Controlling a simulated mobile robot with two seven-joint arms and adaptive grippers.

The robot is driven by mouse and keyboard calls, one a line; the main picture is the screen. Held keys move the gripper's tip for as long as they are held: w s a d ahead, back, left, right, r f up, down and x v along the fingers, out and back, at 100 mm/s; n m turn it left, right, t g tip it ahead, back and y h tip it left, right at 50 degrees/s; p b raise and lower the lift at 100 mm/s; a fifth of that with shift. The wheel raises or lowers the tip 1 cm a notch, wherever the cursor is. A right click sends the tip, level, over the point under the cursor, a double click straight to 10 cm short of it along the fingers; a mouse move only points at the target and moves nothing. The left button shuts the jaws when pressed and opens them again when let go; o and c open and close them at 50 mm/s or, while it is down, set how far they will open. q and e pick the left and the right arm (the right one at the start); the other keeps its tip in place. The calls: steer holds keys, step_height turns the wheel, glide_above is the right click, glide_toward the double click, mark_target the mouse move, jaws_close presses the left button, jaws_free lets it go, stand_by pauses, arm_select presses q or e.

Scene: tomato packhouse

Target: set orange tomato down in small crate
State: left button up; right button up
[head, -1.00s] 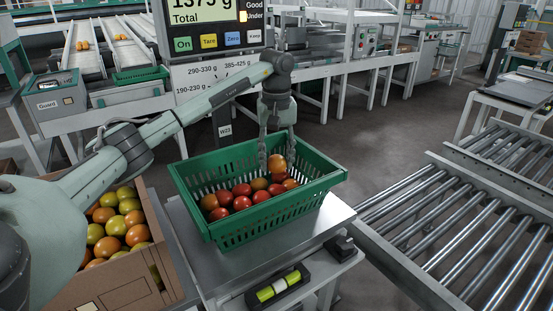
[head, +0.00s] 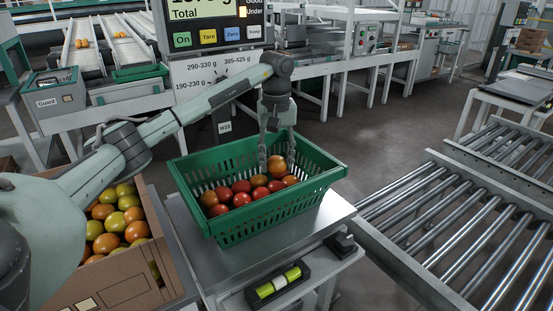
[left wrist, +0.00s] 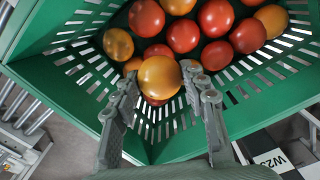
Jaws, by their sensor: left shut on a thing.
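The small crate (head: 262,218) is green and slatted and stands on a metal scale plate, with several red and orange tomatoes on its floor. My left gripper (head: 277,160) points down inside the crate, near its right end. It is shut on the orange tomato (head: 277,166). In the left wrist view the orange tomato (left wrist: 160,77) sits between the two fingertips of the gripper (left wrist: 161,84), in front of the other tomatoes. I cannot tell whether it touches the tomatoes below. My right gripper is not in view.
A cardboard box (head: 118,290) of green and orange tomatoes stands at the left. A scale display (head: 215,37) rises behind the crate. A roller conveyor (head: 455,235) lies to the right. A spirit level (head: 279,283) lies in front of the scale plate.

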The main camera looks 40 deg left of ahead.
arm_select(q)
steer(key=o, duration=0.9)
steer(key=shift+c, duration=0.5)
steer(key=shift+c, duration=1.3)
steer(key=shift+r+p, duration=0.3)
steer(key=shift+r, duration=3.25)
